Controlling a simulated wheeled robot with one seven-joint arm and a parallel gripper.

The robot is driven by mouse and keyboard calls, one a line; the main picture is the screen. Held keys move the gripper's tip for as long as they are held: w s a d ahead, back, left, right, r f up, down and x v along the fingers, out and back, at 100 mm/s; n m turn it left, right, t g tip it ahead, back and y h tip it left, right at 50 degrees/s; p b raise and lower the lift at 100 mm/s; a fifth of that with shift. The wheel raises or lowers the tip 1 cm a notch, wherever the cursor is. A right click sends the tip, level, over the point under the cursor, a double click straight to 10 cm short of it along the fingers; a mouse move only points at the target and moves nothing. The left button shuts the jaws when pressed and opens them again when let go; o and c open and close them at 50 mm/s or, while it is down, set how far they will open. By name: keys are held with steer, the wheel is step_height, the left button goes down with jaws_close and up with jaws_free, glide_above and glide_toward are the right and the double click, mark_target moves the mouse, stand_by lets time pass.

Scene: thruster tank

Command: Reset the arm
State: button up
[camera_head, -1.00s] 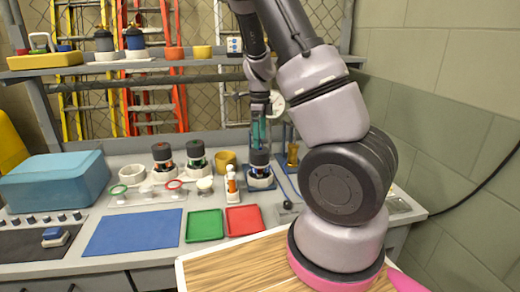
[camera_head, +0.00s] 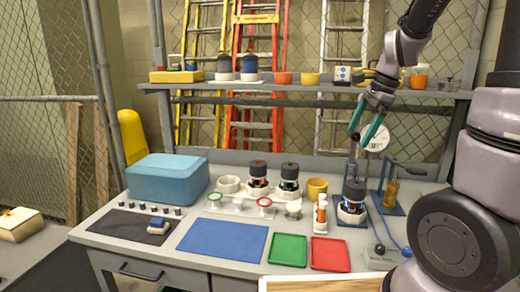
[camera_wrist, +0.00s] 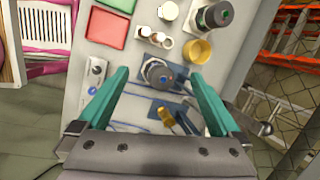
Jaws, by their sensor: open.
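My gripper (camera_head: 369,127) is open, its two teal fingers apart and empty. It is raised above the right part of the workbench in the head view, in front of the round white dial. In the wrist view my gripper (camera_wrist: 162,95) points down over the bench. A dark-topped thruster unit (camera_head: 353,196) stands upright on a blue plate below it. The same unit (camera_wrist: 157,73) shows between the fingers in the wrist view, apart from both. My arm comes in from the right side of the head view.
On the bench stand a blue box (camera_head: 168,178), a blue mat (camera_head: 222,239), a green tray (camera_head: 288,249), a red tray (camera_head: 329,254) and two more thruster units (camera_head: 289,182). A shelf (camera_head: 300,88) with cups runs behind. A brass piece (camera_head: 390,195) stands at the right.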

steer(key=s+a+r+n+t, duration=0.2)
steer(key=s+r+n, duration=0.3)
steer(key=s+n, duration=0.1)
steer(key=s+a+r+n+t+h, duration=0.1)
steer(key=s+r+n+t, duration=0.1)
steer(key=s+r+n, duration=0.4)
steer(key=s+n, duration=0.1)
steer(key=s, duration=0.2)
steer(key=shift+a+r+t, duration=0.2)
steer(key=shift+a+t, duration=0.15)
steer(key=shift+t, duration=0.05)
